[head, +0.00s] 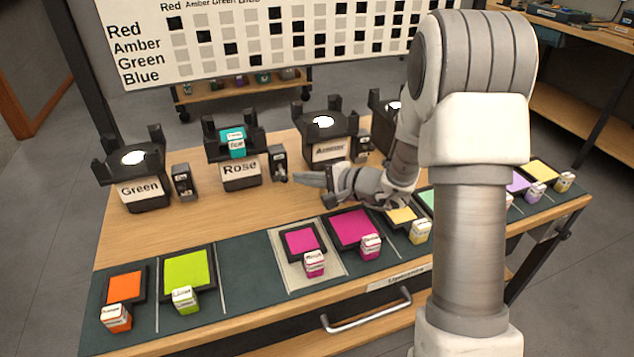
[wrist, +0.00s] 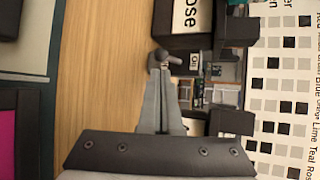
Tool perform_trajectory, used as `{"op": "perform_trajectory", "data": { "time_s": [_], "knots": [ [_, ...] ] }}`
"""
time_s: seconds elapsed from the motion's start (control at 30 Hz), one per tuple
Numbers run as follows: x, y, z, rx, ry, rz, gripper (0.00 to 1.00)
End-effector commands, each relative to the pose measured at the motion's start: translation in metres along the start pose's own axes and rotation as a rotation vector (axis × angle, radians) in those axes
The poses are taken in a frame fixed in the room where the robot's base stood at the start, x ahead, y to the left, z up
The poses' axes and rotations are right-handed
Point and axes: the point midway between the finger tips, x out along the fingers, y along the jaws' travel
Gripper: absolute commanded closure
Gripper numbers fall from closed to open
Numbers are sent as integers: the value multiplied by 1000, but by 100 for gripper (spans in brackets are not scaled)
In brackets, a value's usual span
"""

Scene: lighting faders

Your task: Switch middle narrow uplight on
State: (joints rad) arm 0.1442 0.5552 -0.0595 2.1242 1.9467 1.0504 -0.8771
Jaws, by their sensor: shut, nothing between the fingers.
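The uplight labelled Rose (head: 240,170) stands in the middle left of the wooden top, narrower than its neighbours. A teal block (head: 235,143) sits in its top, and no bright disc shows there. Its small dark switch box (head: 278,158) stands just to its right, with a lever (wrist: 166,58) pointing out at the front. My gripper (head: 298,177) is shut and empty, its fingertips close to the lever from the right. In the wrist view the fingertips (wrist: 160,72) are right at the lever; whether they touch it I cannot tell.
The Green uplight (head: 140,190) stands left and another uplight (head: 328,150) right, both with bright white discs. Colour swatches and small blocks (head: 315,263) line the dark front strip. A chart board (head: 260,40) stands behind. Bare wood (head: 230,215) lies in front of Rose.

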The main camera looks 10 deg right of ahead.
Motion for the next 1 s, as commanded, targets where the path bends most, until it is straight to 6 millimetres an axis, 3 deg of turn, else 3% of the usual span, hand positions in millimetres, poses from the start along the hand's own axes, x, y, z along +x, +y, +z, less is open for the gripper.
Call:
{"op": "perform_trajectory", "data": {
  "time_s": [0.1,0.3,1.0],
  "knots": [
    [17,2,0,0,-1,1,100],
    [28,0,0,0,0,0,100],
    [27,-3,1,29,0,47,100]
  ]
}}
